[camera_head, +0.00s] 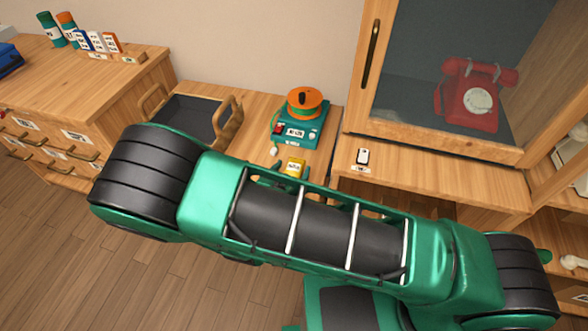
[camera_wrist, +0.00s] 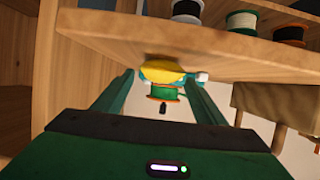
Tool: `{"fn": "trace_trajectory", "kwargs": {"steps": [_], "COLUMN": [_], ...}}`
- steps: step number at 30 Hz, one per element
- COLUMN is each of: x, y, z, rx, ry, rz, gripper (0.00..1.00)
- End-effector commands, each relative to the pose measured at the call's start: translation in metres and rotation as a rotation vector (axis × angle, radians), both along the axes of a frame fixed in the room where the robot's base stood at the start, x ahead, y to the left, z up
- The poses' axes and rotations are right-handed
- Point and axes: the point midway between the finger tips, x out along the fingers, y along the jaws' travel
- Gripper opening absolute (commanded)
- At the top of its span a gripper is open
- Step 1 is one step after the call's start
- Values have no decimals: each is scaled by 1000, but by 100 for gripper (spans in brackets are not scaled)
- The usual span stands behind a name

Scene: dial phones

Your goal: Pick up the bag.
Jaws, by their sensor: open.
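The bag (camera_head: 190,118) has tan loop handles and a dark inside. It stands open at the left end of the middle counter in the head view. My gripper (camera_wrist: 162,78) shows two green fingers, spread apart with nothing gripped. The wrist view looks upside down, and the brown bag (camera_wrist: 268,105) appears there at the right, outside the fingers, handles pointing down in the picture.
A cabinet (camera_head: 375,60) with a red phone (camera_head: 478,95) is at right, a drawer chest (camera_head: 90,100) at left.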

Motion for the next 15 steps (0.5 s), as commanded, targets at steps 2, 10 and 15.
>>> {"fn": "trace_trajectory", "kwargs": {"steps": [2, 10, 15], "x": [10, 30, 29], "y": [-4, -11, -11], "z": [-6, -15, -15], "rx": [-1, 1, 1], "ry": [-2, -1, 0], "rz": [-1, 1, 1], "gripper": [65, 65, 58]}}
